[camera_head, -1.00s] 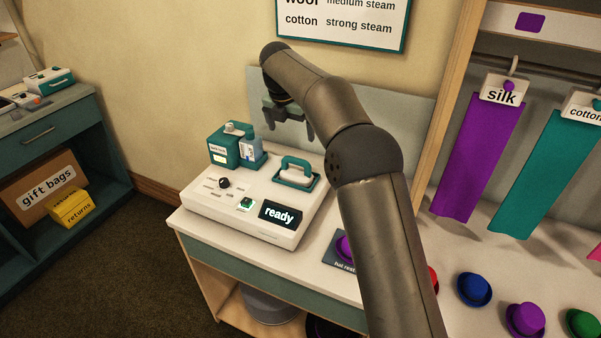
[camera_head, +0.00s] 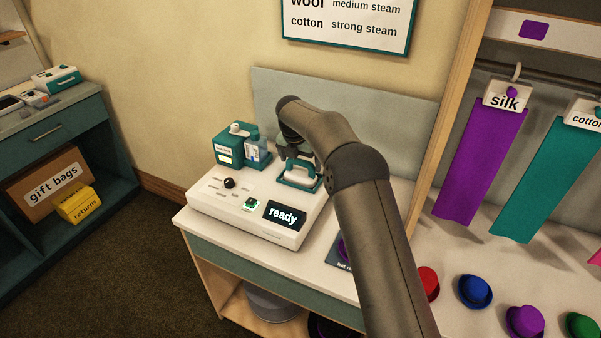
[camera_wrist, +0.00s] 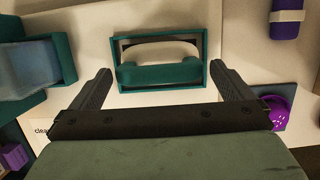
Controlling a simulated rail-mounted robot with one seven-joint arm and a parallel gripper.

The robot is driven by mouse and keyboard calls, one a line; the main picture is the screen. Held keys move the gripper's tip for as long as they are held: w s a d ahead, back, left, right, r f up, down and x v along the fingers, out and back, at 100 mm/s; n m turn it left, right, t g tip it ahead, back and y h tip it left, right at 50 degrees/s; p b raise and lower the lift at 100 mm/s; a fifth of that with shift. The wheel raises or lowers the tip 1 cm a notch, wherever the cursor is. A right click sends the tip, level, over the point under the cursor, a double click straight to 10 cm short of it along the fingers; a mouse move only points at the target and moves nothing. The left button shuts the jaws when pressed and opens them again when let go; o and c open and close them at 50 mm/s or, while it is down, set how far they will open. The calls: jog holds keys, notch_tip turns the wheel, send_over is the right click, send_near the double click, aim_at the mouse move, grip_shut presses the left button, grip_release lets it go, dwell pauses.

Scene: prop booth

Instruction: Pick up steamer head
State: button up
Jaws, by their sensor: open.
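The steamer head (camera_head: 301,170) has a white base and a teal handle. It rests in a teal-rimmed cradle on the white steamer unit (camera_head: 240,222), whose display reads "ready". My gripper (camera_head: 299,158) is lowered over it and partly hides it in the head view. In the wrist view the steamer head (camera_wrist: 160,74) lies inside its cradle, between and beyond my open fingers (camera_wrist: 160,82). The fingers stand apart on its left and right, with nothing held.
A teal tank (camera_head: 228,150) and a bottle (camera_head: 257,150) stand behind the unit at left. A purple hat (camera_wrist: 276,111) rests on a dark mat at right. Several hats, including a blue one (camera_head: 474,290), line the counter. Purple cloth (camera_head: 482,165) hangs farther right.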

aim_at(300, 170)
jog(key=shift+p+x, duration=0.3)
jog(key=shift+x, duration=1.45)
jog(key=shift+c, duration=0.3)
jog(key=shift+w+r, duration=0.1)
jog(key=shift+r, duration=0.05)
jog(key=c, duration=1.1)
jog(key=shift+r, duration=0.1)
